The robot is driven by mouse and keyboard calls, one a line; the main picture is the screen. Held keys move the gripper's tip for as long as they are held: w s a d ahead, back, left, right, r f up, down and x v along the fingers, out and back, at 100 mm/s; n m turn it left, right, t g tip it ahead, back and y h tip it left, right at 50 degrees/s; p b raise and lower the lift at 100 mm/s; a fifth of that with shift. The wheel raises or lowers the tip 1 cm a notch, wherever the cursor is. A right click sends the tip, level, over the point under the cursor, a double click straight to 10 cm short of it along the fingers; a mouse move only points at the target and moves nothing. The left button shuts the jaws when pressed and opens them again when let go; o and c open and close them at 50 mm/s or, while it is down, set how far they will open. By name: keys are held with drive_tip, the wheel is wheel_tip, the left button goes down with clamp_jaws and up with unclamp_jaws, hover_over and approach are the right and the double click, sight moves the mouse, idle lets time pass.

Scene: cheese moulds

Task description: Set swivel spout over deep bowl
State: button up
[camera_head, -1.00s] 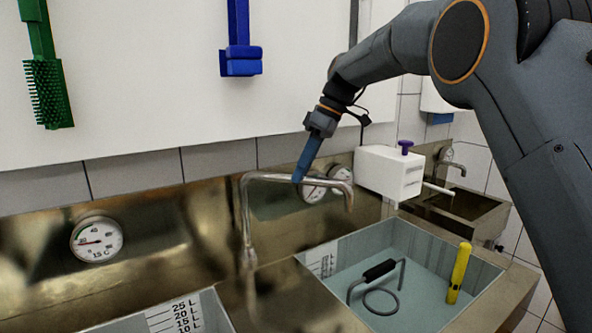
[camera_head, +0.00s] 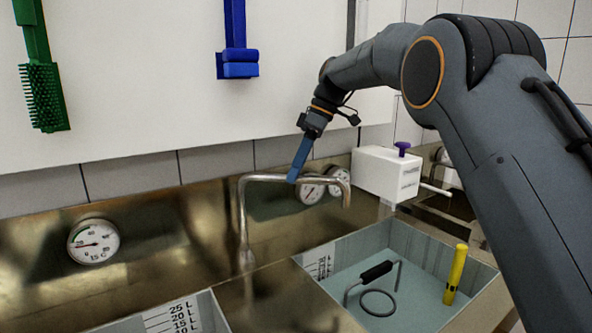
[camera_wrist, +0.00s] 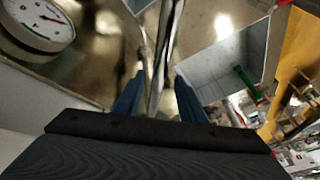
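The swivel spout (camera_head: 270,178) is a bent metal pipe on an upright post between two basins. Its arm runs to the right, and its downturned end hangs near the back left of the right basin (camera_head: 335,252) in the picture. A second basin (camera_head: 205,308), with a litre scale, is cut off at the bottom edge. I cannot tell which is the deep bowl. My gripper (camera_head: 292,180) reaches down to the middle of the spout's arm. In the wrist view its blue fingers (camera_wrist: 160,88) stand apart on either side of the pipe (camera_wrist: 163,55), with slim gaps showing.
The right basin holds a black-handled wire tool (camera_head: 376,272) and a yellow stick (camera_head: 456,274). A white box with a purple knob (camera_head: 385,172) stands behind it. Dial gauges (camera_head: 93,242) sit on the metal back wall. Green (camera_head: 42,97) and blue (camera_head: 238,62) tools hang above.

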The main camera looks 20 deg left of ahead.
drive_tip(key=shift+w+d, duration=0.15)
drive_tip(key=shift+d, duration=0.2)
drive_tip(key=shift+r, duration=0.15)
drive_tip(key=b+v, duration=0.1)
drive_tip(key=v, duration=0.6)
drive_tip(key=shift+d+r, duration=0.15)
drive_tip(key=shift+r, duration=0.1)
drive_tip(key=shift+w, duration=0.1)
